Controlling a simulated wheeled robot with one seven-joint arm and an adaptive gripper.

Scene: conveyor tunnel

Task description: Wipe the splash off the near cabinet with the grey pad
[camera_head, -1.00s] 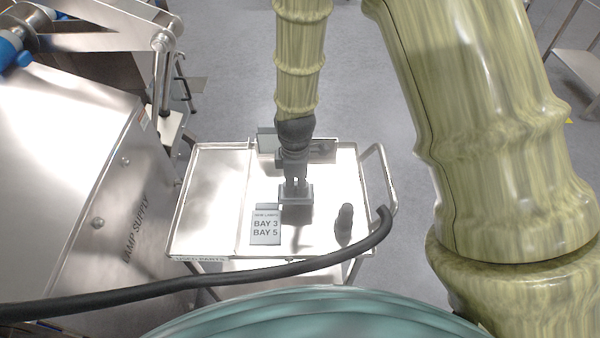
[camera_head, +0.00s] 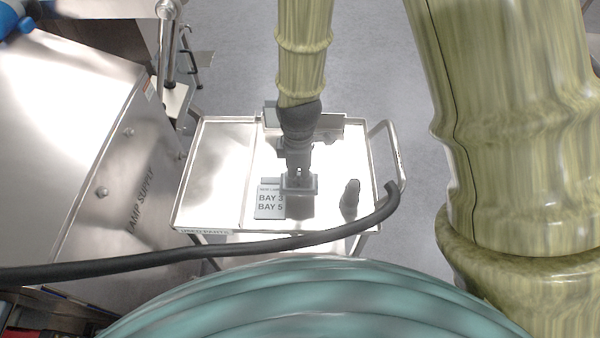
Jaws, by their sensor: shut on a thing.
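My gripper (camera_head: 298,172) points down over the steel cart and is shut on the grey pad (camera_head: 300,205), a small block at its fingertips. The pad covers part of the sign on the cart; I cannot tell whether it is touching the cart or held above it. A steel cabinet (camera_head: 75,130) marked "LAMP SUPPLY" fills the left side, apart from my gripper. Its sloping face shows grey shading and reflections. I cannot make out a splash on it.
The cart (camera_head: 217,175) carries a "BAY 3 BAY 5" sign (camera_head: 268,208), a dark upright object (camera_head: 350,197) and a grey item (camera_head: 330,122) behind my gripper. A black hose (camera_head: 200,254) crosses in front. Grey floor (camera_head: 370,70) is clear behind the cart.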

